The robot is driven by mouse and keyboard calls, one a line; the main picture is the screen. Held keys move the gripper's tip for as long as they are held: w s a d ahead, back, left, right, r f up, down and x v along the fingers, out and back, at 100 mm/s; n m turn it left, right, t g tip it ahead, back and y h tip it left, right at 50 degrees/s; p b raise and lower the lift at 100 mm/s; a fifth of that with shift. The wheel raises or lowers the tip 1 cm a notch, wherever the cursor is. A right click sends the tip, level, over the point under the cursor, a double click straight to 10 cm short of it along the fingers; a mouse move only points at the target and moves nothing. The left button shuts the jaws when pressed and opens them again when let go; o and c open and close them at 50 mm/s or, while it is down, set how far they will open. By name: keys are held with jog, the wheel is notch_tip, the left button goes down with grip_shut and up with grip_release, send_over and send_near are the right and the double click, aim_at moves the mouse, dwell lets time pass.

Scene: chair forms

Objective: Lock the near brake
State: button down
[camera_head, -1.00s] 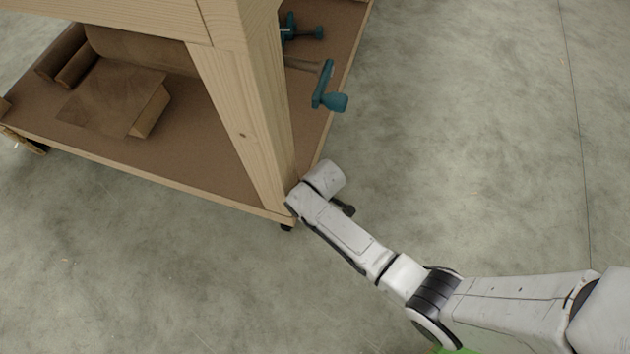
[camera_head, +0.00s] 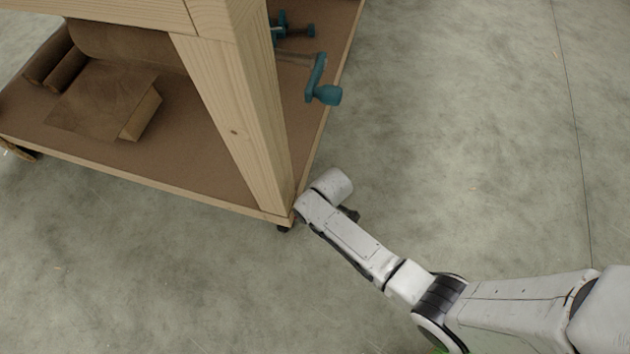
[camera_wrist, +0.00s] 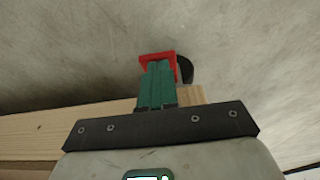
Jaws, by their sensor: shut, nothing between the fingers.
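In the wrist view, a red brake piece (camera_wrist: 158,57) shows just beyond the tips of my gripper (camera_wrist: 157,66), with a dark round wheel (camera_wrist: 186,70) to its right. My gripper's green fingers are together with nothing between them. The tips overlap the red piece in the picture; I cannot tell whether they touch it. In the head view, a small dark caster (camera_head: 283,228) shows under the near corner of the wooden workbench (camera_head: 240,130). My wrist is just right of that corner, and my fingers and the brake are hidden there.
In the wrist view, the bench's wooden edge (camera_wrist: 65,127) runs close behind the fingers. Concrete floor to the right is clear.

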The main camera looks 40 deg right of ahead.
jog(key=shift+s+d+f, duration=0.1)
jog(key=shift+s+f, duration=0.05)
notch_tip(320, 180, down, 6)
jog(key=s+d+t+y+b, duration=0.1)
jog(key=s+t, duration=0.1)
jog(key=shift+d+f+y+b, duration=0.15)
jog(key=shift+d+y+b, duration=0.1)
jog(key=shift+y+b, duration=0.05)
dwell(0.5)
jog(key=shift+f, duration=0.1)
dwell(0.5)
